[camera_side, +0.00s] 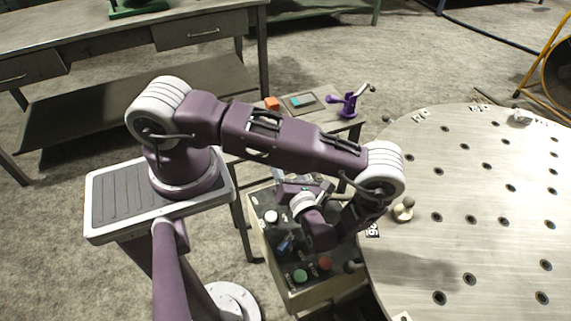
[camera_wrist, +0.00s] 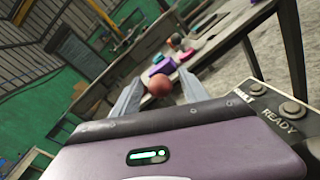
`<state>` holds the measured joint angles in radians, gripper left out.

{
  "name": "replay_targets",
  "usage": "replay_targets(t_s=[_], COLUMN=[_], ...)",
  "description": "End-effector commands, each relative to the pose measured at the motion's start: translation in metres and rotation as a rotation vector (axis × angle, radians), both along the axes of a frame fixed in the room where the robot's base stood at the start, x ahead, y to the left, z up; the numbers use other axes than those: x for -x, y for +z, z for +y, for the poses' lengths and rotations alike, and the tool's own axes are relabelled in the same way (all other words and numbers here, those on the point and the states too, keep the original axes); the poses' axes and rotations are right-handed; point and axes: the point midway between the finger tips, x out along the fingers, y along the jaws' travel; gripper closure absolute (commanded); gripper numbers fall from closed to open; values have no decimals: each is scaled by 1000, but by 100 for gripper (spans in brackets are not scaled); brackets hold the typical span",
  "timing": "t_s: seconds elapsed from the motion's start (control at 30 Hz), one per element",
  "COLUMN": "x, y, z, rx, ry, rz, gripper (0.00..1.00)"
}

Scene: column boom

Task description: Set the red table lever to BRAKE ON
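In the wrist view a dull red ball knob (camera_wrist: 159,87), which looks like the red lever's end, shows between the two fingers of my gripper (camera_wrist: 160,92). The fingers are apart, with a small gap showing on each side of the knob. The lever's shaft is hidden behind the gripper body. In the side view my gripper is over the control box (camera_side: 318,297), and my arm hides its fingertips and the red knob. The BRAKE ON marking cannot be read.
The box carries a green button (camera_side: 300,276), a red button (camera_side: 325,264), a white button (camera_side: 270,216) and a black knob (camera_side: 352,266). A large round metal table (camera_side: 470,190) stands close on the right. A small table behind holds an orange block (camera_side: 271,104) and a purple device (camera_side: 348,103).

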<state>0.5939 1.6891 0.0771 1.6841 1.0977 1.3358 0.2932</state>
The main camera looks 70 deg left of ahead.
Motion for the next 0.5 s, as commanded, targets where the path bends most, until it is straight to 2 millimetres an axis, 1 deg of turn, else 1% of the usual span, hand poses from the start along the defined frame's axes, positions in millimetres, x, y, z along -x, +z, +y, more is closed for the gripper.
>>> replay_targets(t_s=[0.13, 0.2, 0.27, 0.4, 0.5], x=[0, 0, 1, 4, 5], y=[0, 0, 1, 2, 3], z=[0, -5, -15, -45, -61], rx=[-1, 0, 1, 1, 0], ry=[0, -1, -2, -3, -2], rz=[1, -1, -3, -1, -1], gripper=[48, 48, 48, 48, 48])
